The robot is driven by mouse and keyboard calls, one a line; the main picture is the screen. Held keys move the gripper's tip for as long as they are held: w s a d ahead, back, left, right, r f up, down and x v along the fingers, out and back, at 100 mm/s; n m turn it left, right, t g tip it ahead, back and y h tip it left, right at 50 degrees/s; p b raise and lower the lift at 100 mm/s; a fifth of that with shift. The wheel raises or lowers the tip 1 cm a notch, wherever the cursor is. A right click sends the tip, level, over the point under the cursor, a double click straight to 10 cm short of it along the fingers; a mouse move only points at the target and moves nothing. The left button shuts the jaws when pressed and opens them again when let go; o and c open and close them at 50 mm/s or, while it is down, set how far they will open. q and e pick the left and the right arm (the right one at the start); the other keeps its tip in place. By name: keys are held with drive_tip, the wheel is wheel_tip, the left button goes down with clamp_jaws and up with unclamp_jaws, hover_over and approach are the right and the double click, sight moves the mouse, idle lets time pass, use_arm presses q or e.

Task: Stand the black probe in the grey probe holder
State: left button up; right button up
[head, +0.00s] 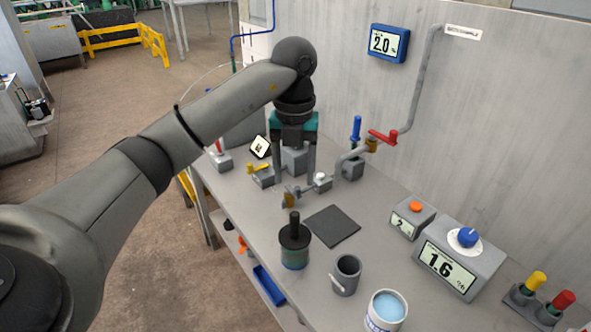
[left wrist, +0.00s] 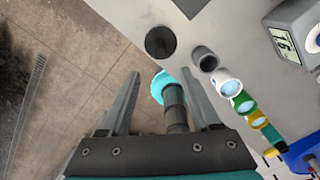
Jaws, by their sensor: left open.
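The black probe (head: 294,221) looks to be the dark upright handle standing in a dark round pot with a teal band low down. A grey open cup (head: 348,268), which looks to be the grey probe holder, stands to its right; it also shows in the left wrist view (left wrist: 204,57). My left gripper (head: 294,178) points down, open, above and apart from the probe in the head view. In the left wrist view its fingers (left wrist: 160,73) are wide apart. A dark cylinder with a teal ring shows between them; I cannot tell what it is. My right gripper is out of view.
A dark flat mat (head: 332,226) lies behind the pot and cup. A white jar with blue contents (head: 385,309) stands at the front. A box reading 1.6 (head: 455,262) is at right. Pipes and valves (head: 352,155) stand behind. The table's front edge is near the pot.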

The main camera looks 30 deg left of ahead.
sight(295, 224)
use_arm(q)
wheel_tip(295, 224, down, 15)
drive_tip(key=shift+d, duration=0.1)
idle(0.4)
clamp_jaws()
idle(0.5)
idle(0.5)
